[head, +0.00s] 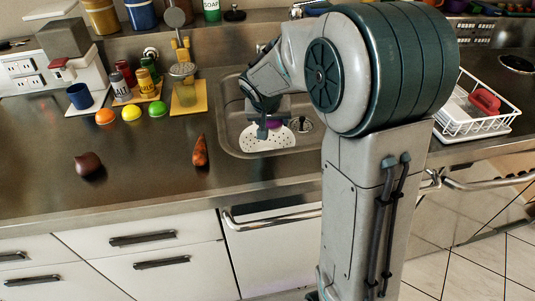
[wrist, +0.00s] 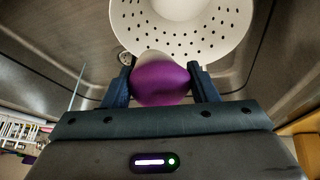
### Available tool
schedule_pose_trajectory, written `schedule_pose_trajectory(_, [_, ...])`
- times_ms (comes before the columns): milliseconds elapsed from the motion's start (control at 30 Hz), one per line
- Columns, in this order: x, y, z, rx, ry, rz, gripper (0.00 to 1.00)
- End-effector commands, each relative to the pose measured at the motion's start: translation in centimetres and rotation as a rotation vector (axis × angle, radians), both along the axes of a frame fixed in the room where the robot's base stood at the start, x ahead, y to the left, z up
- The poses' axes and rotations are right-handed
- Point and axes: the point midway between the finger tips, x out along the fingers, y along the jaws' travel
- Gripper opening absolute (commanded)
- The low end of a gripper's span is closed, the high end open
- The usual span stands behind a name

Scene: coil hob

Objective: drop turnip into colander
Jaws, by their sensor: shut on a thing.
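The turnip (wrist: 160,82), purple with a pale end, is between the two fingers of my gripper (wrist: 161,88) in the wrist view. The gripper is shut on it. In the head view the turnip shows as a small purple patch (head: 274,124) below my gripper (head: 268,128). The white colander (head: 258,142) with dark holes sits in the sink, partly hidden by my gripper. The colander also shows in the wrist view (wrist: 212,42), beyond the turnip. My gripper is over the sink at the colander; the exact height of the turnip above it is hard to tell.
The steel sink (head: 233,128) surrounds the colander. A carrot (head: 200,151) and a dark red onion-like thing (head: 89,164) lie on the counter at left. Orange, yellow and green balls sit behind them. A white dish rack (head: 490,122) holding a red thing stands at right.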

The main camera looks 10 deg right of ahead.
Motion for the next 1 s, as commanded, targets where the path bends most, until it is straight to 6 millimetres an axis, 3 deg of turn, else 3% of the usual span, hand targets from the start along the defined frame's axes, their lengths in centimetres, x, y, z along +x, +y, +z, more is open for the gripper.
schedule_pose_trajectory(100, [0.0, -0.1, -1.2, 0.000, 0.000, -0.002, 0.29])
schedule_pose_trajectory(367, [0.0, -0.1, -1.2, 0.001, 0.000, -0.002, 0.29])
schedule_pose_trajectory(400, [0.0, -0.1, -1.2, 0.001, 0.000, -0.002, 0.56])
schedule_pose_trajectory(500, [0.0, -0.1, -1.2, 0.001, 0.000, -0.002, 0.79])
schedule_pose_trajectory(800, [-0.1, 0.0, -1.0, 0.001, 0.000, -0.002, 0.79])
schedule_pose_trajectory(1000, [-1.0, 0.5, 1.2, 0.002, -0.005, 0.000, 0.79])
